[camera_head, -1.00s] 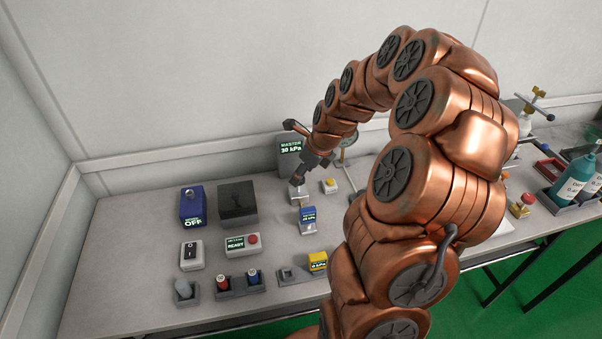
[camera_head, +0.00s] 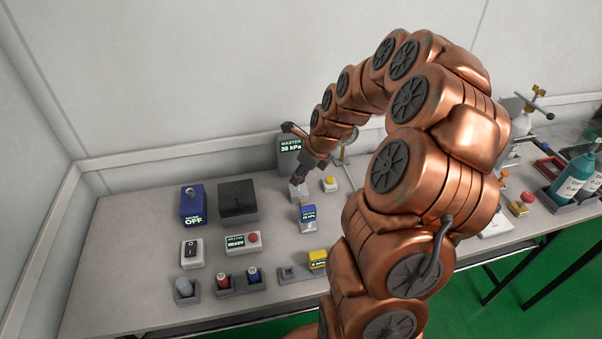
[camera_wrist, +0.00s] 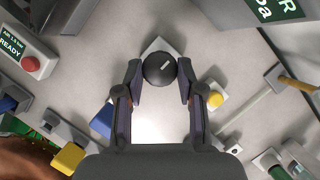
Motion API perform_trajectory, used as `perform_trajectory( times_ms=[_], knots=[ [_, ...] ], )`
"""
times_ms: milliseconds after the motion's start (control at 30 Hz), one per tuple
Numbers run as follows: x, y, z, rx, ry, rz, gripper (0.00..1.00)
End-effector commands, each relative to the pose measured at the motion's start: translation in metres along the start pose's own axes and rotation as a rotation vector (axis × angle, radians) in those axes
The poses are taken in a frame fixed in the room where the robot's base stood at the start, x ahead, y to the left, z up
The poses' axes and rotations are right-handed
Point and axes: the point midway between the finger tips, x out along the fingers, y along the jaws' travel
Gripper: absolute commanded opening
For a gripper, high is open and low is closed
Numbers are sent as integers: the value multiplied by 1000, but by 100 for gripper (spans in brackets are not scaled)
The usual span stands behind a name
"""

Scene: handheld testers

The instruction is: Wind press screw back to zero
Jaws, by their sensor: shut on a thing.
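In the wrist view a round black knob (camera_wrist: 159,70) with a pale mark on top sits above a light square base (camera_wrist: 155,46). My gripper (camera_wrist: 160,82) has one finger on each side of the knob and is shut on it. In the head view my gripper (camera_head: 300,178) points down in front of the grey master display (camera_head: 290,152), which appears to read 30 kPa. A brass-coloured screw with a T-bar handle (camera_head: 535,102) stands at the far right, apart from the gripper.
A yellow button (camera_head: 330,184) is close right of the gripper. A blue tester (camera_head: 307,217) and a yellow tester (camera_head: 317,260) stand nearer the front. A black box (camera_head: 238,200) and a blue unit (camera_head: 193,205) are to the left. Bottles (camera_head: 578,178) stand at far right.

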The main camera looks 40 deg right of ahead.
Motion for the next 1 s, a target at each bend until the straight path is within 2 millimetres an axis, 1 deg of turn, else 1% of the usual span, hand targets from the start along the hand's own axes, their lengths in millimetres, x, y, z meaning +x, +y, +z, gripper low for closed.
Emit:
perform_trajectory(
  times_ms=[33, 100, 300, 467, 667, 1000],
  knots=[
    [0, 0, 0, 0, 0, 0, 9],
    [0, 0, 0, 0, 0, 0, 3],
    [0, 0, 0, -11, 0, 5, 2],
    [1, -1, 0, -57, -1, 23, 2],
    [2, -4, 0, -177, -1, 70, 2],
    [3, -5, 1, -469, 1, 193, 2]
  ],
)
